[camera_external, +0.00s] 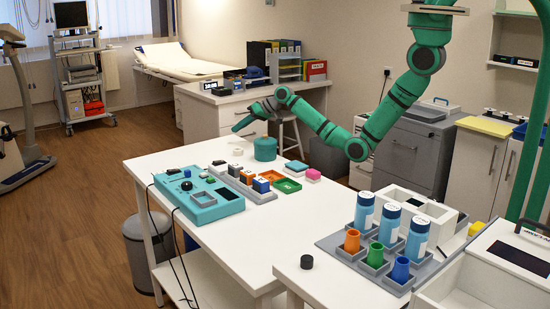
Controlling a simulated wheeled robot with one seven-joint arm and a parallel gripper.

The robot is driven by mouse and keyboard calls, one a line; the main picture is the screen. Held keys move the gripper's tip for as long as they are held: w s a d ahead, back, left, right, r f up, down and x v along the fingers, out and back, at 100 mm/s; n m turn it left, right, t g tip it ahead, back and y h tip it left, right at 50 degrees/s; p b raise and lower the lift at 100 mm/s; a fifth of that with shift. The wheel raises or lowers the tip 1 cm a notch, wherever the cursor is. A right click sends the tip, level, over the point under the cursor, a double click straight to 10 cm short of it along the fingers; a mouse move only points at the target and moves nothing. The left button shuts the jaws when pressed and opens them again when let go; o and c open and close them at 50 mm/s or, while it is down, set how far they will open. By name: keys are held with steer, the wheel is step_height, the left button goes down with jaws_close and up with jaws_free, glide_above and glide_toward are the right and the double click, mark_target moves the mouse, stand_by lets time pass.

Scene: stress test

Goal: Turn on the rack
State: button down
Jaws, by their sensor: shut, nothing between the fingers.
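My gripper (237,128) is shut and empty, at the end of my green arm, above the back part of the white table. It is small in this view. No single thing is plainly the task's rack. A wheeled equipment rack (58,70) with a monitor (71,15) on top stands far left at the back, well away from my gripper. A grey rack (335,245) on the right table holds blue bottles (364,210) and orange, green and blue cups. A teal control box (199,196) with knobs and a dark screen lies nearer my gripper. No lit indicator can be made out.
A teal cylinder (265,149) stands close to my gripper. A row of coloured blocks (261,185) and small trays (289,186) lie beside the control box. Black cables (175,225) hang off the left edge. The table's front middle is clear.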

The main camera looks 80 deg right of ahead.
steer(key=w+a+r+n+g+y, duration=0.1)
steer(key=w+a+r+n+y, duration=0.2)
steer(key=a, duration=0.5)
steer(key=w+a+r+n+g+y, duration=0.1)
steer(key=a+r+n, duration=0.3)
steer(key=a+r, duration=0.3)
step_height(320, 180, up, 3)
steer(key=n+g+h, duration=0.1)
steer(key=n+g, duration=0.5)
steer(key=n, duration=0.2)
glide_above(216, 162)
steer(key=s+d, duration=0.4)
steer(key=x, duration=1.3)
steer(key=shift+d+f, duration=0.25)
steer(key=shift+f, duration=0.1)
steer(key=shift+w, duration=0.1)
